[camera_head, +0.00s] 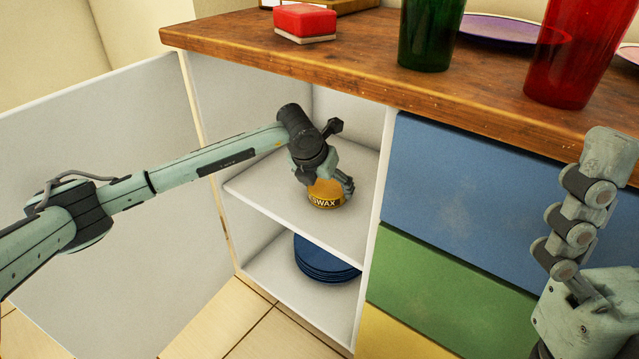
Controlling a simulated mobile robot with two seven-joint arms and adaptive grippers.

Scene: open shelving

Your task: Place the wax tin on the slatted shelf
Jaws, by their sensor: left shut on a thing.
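The wax tin (325,196) is a round yellow-orange tin with "SWAX" readable on its dark label. My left gripper (324,181) is shut on it from above, and its fingers hide the tin's top. The tin is inside the open cabinet, at the plain white middle shelf (270,194); I cannot tell whether its base touches the board. No slats show on this shelf. My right gripper (572,250) is partly in view at the right edge, in front of the drawers, and its opening is unclear.
A white cabinet door (110,150) stands open at left. Blue plates (326,262) are stacked on the lower shelf. A wooden countertop (370,60) overhangs the cabinet, bearing a red-and-white block (305,22), a green glass (428,35) and a red glass (575,60). Blue, green and yellow drawers are shut.

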